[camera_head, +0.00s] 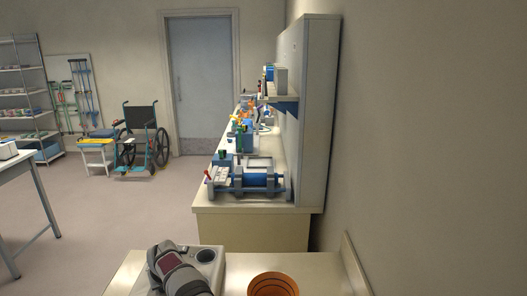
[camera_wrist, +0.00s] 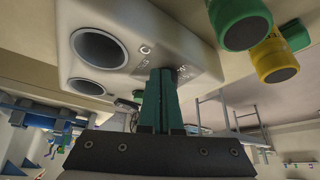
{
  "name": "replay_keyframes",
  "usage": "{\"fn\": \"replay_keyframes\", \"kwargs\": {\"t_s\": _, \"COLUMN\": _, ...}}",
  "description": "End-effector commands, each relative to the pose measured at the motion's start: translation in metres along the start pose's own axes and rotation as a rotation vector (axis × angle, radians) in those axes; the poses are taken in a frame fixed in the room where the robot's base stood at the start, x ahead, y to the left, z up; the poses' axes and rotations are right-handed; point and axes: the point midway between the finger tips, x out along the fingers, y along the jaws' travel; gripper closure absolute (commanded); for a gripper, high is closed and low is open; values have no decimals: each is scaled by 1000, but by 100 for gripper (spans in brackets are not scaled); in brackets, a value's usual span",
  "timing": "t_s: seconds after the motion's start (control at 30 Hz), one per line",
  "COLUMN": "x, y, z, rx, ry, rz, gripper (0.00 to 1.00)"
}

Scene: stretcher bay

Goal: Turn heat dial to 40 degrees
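A pale heater unit (camera_wrist: 150,25) with two round wells fills the upper wrist view. Small dark markings show on its face beside my gripper's fingertips, too small to read surely. I cannot make out the heat dial or its setting; it may be hidden behind the fingers. My gripper (camera_wrist: 161,72) has two dark green fingers side by side with almost no space between them. Their tips overlap the unit's face in the picture; I cannot tell whether they touch it. In the head view the unit (camera_head: 208,255) shows at the bottom, partly covered by my arm.
A green cylinder (camera_wrist: 240,20) and a yellow cylinder (camera_wrist: 275,60) are close to the unit in the wrist view. A counter with equipment (camera_head: 250,215) stands beyond, with a wall on the right.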

Motion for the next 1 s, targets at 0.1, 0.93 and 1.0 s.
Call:
{"fn": "replay_keyframes", "kwargs": {"t_s": 0.1, "x": 1, "y": 1, "z": 0, "rx": 0, "ry": 1, "rz": 0, "gripper": 100}}
{"fn": "replay_keyframes", "kwargs": {"t_s": 0.93, "x": -49, "y": 3, "z": -19, "rx": 0, "ry": 3, "rz": 0, "gripper": 100}}
{"fn": "replay_keyframes", "kwargs": {"t_s": 1.0, "x": -54, "y": 3, "z": -22, "rx": 1, "ry": 2, "rz": 0, "gripper": 100}}
